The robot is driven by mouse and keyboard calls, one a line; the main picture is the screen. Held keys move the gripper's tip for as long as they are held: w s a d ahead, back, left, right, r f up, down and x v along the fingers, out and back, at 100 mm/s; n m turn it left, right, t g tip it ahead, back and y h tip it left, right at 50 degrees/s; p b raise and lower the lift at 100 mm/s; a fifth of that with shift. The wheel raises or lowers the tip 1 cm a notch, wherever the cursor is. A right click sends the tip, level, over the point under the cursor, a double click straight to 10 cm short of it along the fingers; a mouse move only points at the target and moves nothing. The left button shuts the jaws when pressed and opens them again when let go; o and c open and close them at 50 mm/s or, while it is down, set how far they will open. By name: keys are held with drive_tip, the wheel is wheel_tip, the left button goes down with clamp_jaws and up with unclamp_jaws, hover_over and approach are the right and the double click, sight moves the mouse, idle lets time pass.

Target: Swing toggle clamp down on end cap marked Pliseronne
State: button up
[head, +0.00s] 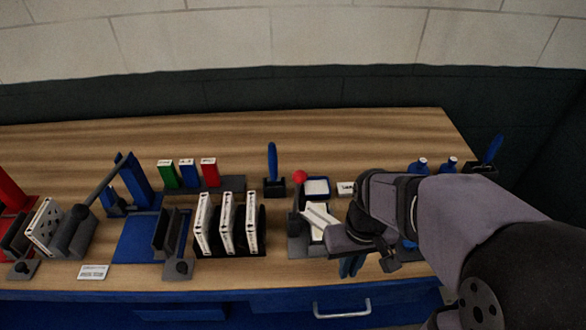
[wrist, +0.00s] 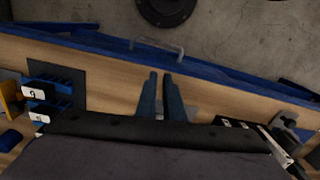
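A dark fixture (head: 297,246) stands right of centre on the bench, with a red ball knob (head: 300,177) raised at its back; this looks like the toggle clamp, handle up. A white boxed piece (head: 319,216) sits in it, partly hidden by my arm. No lettering is readable, so I cannot tell which end cap is marked Pliseronne. My gripper (head: 350,267) is to the right of the fixture, near the bench front, pointing down. In the wrist view its two blue fingers (wrist: 160,74) are slightly apart with nothing between them.
Three white boxed filters (head: 227,224) stand in a dark rack left of the fixture. A lever device (head: 95,190) stands at the far left. Green, blue and red blocks (head: 187,173) stand behind. A drawer handle (head: 342,310) juts from the bench front.

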drive_tip(key=w+a+r+n, duration=0.2)
drive_tip(key=w+r, duration=0.1)
drive_tip(key=r, duration=0.1)
drive_tip(key=w+a+r+n+y, duration=0.1)
drive_tip(key=w+r+n, duration=0.2)
drive_tip(key=w+r, duration=0.1)
drive_tip(key=w+a+r+n+y, duration=0.1)
drive_tip(key=w+a+r+n, duration=0.1)
drive_tip(key=w+r, duration=0.2)
drive_tip(key=shift+a+r+n+p, duration=0.25)
drive_tip(key=shift+a+n+p, duration=0.05)
drive_tip(key=shift+a+p, duration=0.1)
clamp_jaws()
drive_tip(key=w+a+r+n+y, duration=0.1)
drive_tip(key=w+a+r+n, duration=0.1)
drive_tip(key=r+n, duration=0.2)
drive_tip(key=w+a+r+n+y, duration=0.1)
drive_tip(key=w+a+r+n, duration=0.1)
drive_tip(key=r+n, duration=0.3)
wheel_tip(320, 180, up, 4)
drive_tip(key=shift+w+a+f+p, duration=0.2)
drive_tip(key=shift+a+p, duration=0.1)
drive_tip(key=shift+a, duration=0.55)
drive_tip(key=p+x, duration=0.2)
drive_tip(key=x, duration=0.8)
drive_tip(key=d+p, duration=0.2)
drive_tip(key=d, duration=0.1)
drive_tip(key=shift+d+f, duration=0.1)
drive_tip(key=shift+d, duration=0.2)
